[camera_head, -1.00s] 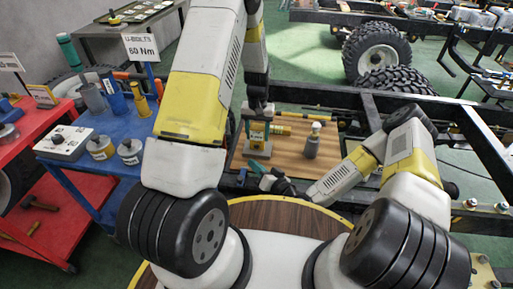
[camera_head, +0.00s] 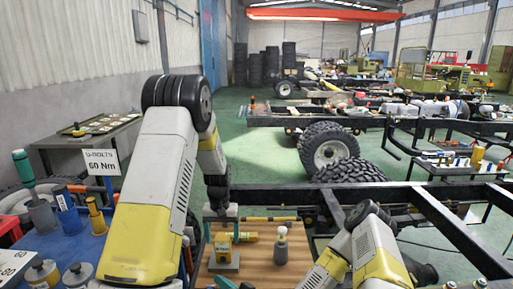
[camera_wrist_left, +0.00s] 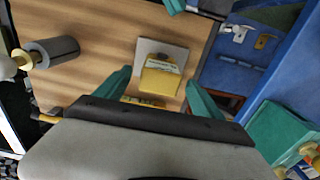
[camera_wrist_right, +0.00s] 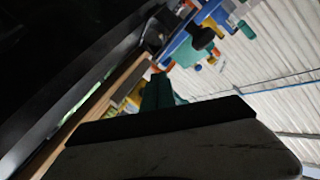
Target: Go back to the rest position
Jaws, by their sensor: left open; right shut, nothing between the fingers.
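My left gripper (camera_head: 220,213) hangs over the wooden board (camera_head: 265,262), just above a small yellow unit (camera_head: 223,243) on a grey stand. In the left wrist view the teal fingers of my left gripper (camera_wrist_left: 160,92) are wide apart with nothing held between them, and the yellow unit (camera_wrist_left: 160,80) shows beyond them. My right arm reaches in from the lower right of the head view; the teal tip of my right gripper (camera_head: 225,284) only just shows at the bottom edge. In the right wrist view my right gripper (camera_wrist_right: 158,92) has its fingers together and empty.
A blue cart (camera_head: 75,250) with several cylinders stands at left. A black chassis frame (camera_head: 440,220) runs along the right, with wheels (camera_head: 328,147) behind.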

